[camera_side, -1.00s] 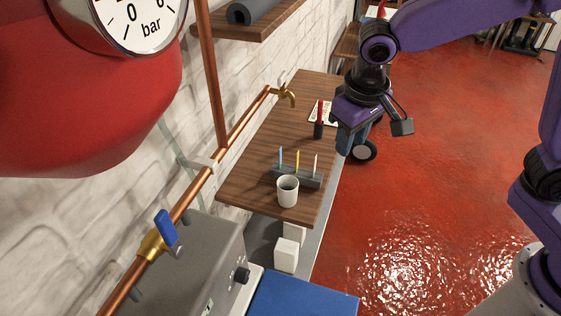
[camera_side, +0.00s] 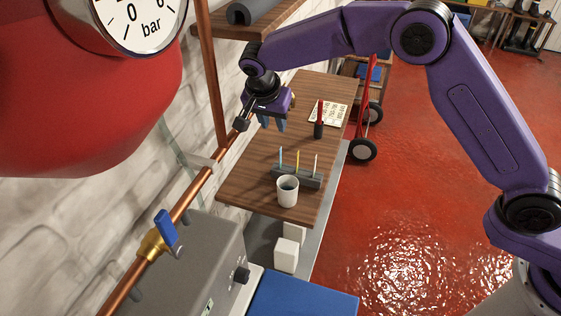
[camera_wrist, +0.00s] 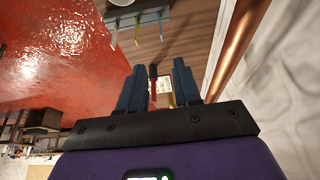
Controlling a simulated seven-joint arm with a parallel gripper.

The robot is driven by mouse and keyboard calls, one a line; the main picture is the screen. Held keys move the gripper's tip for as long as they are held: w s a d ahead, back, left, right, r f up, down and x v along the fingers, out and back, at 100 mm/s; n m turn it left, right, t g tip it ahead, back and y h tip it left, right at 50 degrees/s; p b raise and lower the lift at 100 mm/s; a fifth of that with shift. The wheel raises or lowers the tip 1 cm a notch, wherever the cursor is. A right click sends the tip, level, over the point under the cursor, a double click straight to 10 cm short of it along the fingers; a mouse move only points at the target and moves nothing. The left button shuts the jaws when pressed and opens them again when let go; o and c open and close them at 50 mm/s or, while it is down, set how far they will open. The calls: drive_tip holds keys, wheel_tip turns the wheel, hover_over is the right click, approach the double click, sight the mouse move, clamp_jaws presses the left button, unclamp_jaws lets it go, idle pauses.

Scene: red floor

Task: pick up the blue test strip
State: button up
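The blue test strip (camera_side: 281,156) stands upright in a grey rack (camera_side: 310,183) on the wooden bench. It is the strip closest to the wall, beside a yellow strip (camera_side: 297,160) and a pale strip (camera_side: 316,164). In the wrist view the blue strip (camera_wrist: 160,29) shows at the top, right of the other strips, beyond my fingertips. My gripper (camera_side: 272,125) is over the wall side of the bench, behind the rack and apart from the strips. Its two fingers (camera_wrist: 157,72) are spread, with nothing held between them.
A white cup (camera_side: 287,195) stands in front of the rack. A dark holder with a red item (camera_side: 319,120) and a printed card (camera_side: 336,112) are farther back. A copper pipe (camera_side: 192,185) runs along the wall. The bench (camera_side: 262,160) is bare between gripper and rack.

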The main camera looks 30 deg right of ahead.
sight(280, 151)
drive_tip(key=shift+a+x, duration=0.15)
drive_tip(key=shift+x, duration=4.15)
drive_tip(key=shift+a+x, duration=0.15)
drive_tip(key=shift+x, duration=4.2)
drive_tip(key=shift+s, duration=0.15)
clamp_jaws()
